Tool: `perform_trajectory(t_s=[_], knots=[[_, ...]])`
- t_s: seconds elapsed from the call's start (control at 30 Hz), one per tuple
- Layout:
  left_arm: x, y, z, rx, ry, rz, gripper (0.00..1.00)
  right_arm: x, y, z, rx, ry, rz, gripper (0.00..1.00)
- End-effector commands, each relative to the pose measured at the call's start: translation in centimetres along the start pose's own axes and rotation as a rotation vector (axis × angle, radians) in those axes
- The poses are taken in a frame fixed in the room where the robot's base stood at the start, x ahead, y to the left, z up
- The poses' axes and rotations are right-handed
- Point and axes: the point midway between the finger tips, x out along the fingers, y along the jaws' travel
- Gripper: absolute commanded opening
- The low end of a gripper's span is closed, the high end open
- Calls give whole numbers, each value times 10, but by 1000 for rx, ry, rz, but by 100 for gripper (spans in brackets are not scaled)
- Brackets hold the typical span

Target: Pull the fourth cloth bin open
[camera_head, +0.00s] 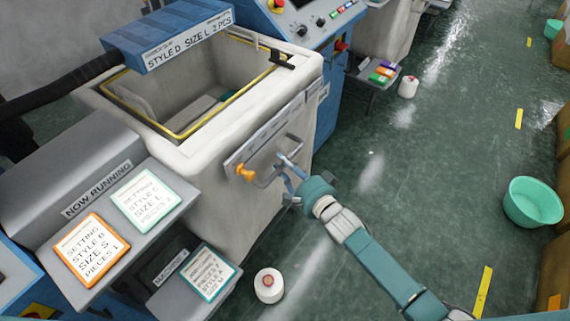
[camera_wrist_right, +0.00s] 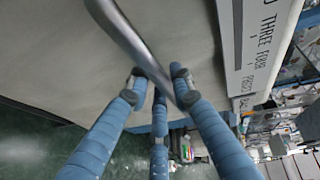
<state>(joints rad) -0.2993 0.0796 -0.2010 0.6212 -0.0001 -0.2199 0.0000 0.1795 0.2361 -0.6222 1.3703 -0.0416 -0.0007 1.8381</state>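A cream cloth bin (camera_head: 215,155) with a yellow-edged open top stands at the centre left in the head view. The bar handle also crosses the right wrist view (camera_wrist_right: 128,38) diagonally. My right gripper (camera_head: 287,170) is at the handle's right part. In the right wrist view its blue fingers (camera_wrist_right: 158,85) are close around the bar; I cannot tell whether they press on it. My left gripper is not in view.
Setting cards (camera_head: 146,201) lie on a grey panel at the left. A white yarn cone (camera_head: 268,286) stands on the floor below the bin, and another cone (camera_head: 408,87) stands farther back. A green tub (camera_head: 532,203) is at the right. The green floor between is mostly clear.

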Motion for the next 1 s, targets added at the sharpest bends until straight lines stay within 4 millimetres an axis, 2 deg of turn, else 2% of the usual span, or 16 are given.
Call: perform_trajectory(t_s=[0.27, 0.47, 0.67, 1.0], knots=[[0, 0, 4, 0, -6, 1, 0, -1, 0, 0, -2, 0, 0, 0], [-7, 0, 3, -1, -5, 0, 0, -12, 2, -6, -3, 1, 3, 0], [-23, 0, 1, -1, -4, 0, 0, -46, 9, -20, -5, 3, 8, 0], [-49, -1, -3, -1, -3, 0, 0, -130, 28, -55, -7, 2, 10, 0]])
